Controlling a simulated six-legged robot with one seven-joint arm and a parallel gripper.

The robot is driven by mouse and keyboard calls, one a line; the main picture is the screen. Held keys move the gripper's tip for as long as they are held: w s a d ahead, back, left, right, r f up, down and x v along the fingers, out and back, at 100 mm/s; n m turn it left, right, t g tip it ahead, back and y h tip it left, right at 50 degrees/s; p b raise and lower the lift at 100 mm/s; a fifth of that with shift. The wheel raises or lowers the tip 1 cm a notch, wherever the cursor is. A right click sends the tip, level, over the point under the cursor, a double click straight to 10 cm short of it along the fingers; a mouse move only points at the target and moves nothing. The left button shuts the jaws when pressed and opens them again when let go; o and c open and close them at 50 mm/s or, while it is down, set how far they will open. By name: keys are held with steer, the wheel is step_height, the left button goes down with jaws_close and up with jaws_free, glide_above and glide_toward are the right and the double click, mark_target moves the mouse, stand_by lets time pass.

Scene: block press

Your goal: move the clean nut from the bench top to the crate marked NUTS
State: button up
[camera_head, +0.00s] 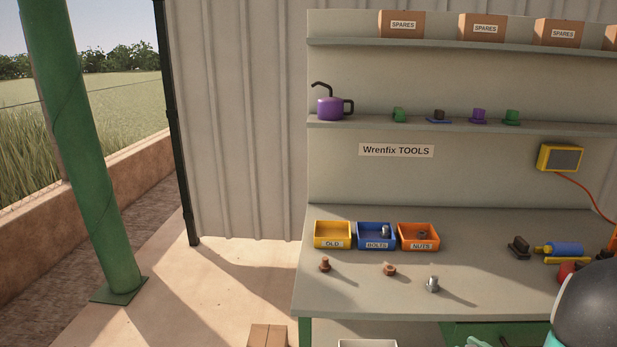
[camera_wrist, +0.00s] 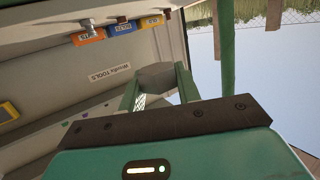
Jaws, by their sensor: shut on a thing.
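My gripper (camera_wrist: 157,88) shows in the wrist view, its two green fingers closed on a grey, angular piece (camera_wrist: 155,75) that I take for the clean nut. Its hole does not show. It is held in the air, apart from the bench top. The orange crate marked NUTS (camera_head: 418,246) stands at the right end of a row of three on the bench top (camera_head: 350,293). It also shows upside down in the wrist view (camera_wrist: 88,36). A small piece lies in or behind it, too small to name. The gripper's fingers are not visible in the head view.
The blue BOLTS crate (camera_head: 375,244) holds a silver bolt; the yellow OLD crate (camera_head: 332,243) is beside it. A rusty bolt (camera_head: 324,265), a rusty nut (camera_head: 390,269) and a silver bolt-like piece (camera_head: 432,284) stand in front. A blue tool (camera_head: 567,249) lies right.

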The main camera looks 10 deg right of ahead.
steer(key=w+a+f+h, duration=0.1)
steer(key=w+a+f, duration=0.25)
steer(key=w, duration=0.25)
steer(key=w+a+f+m, duration=0.1)
steer(key=w+a+f, duration=0.25)
steer(key=w, duration=0.25)
steer(key=w+a+f+h, duration=0.1)
steer(key=w+a+f, duration=0.1)
steer(key=w+a, duration=0.3)
steer(key=w+a+f+m+h, duration=0.1)
steer(key=w+a+f, duration=0.1)
steer(key=a+f, duration=0.4)
steer(key=w+a+f+m+h, duration=0.1)
steer(key=w+a+f, duration=0.1)
steer(key=a+f, duration=0.4)
steer(key=a, duration=0.3)
steer(key=shift+w+a+f+t, duration=0.2)
steer(key=shift+w+a+t, duration=0.05)
steer(key=shift+w+t, duration=0.05)
